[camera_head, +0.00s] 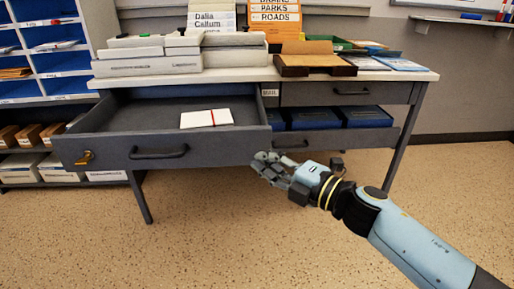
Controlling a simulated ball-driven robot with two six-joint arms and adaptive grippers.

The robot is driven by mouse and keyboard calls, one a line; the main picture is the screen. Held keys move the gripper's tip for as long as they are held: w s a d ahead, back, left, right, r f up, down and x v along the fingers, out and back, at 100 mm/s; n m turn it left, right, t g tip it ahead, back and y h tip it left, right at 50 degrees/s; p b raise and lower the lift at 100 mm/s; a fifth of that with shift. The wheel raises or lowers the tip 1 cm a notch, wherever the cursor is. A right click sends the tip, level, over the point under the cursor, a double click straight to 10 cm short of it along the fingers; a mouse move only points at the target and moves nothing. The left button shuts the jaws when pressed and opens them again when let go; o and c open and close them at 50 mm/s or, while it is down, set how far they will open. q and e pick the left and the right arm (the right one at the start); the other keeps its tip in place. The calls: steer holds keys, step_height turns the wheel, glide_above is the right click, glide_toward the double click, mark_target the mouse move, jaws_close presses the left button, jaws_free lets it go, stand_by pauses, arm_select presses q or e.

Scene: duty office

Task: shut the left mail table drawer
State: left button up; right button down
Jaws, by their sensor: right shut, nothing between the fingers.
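The left drawer (230,148) of the mail table (415,76) is pulled well out. Its grey front has a dark bar handle (158,153) and a brass lock with a key (85,158) at the left end. A white envelope or card with a red stripe (206,118) lies inside it. My right gripper (262,163) is shut and empty, close to the right end of the drawer front. I cannot tell whether it touches the drawer. My left gripper is not in view.
Boxes and binders (150,65) crowd the tabletop. Shelves (60,62) stand at the left. The speckled floor (200,235) in front is clear.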

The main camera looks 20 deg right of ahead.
arm_select(q)
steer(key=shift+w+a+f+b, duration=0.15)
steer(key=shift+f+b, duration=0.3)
steer(key=shift+b, duration=0.1)
arm_select(e)
steer(key=shift+w+d, duration=0.2)
steer(key=shift+w, duration=2.6)
steer(key=shift+w, duration=0.1)
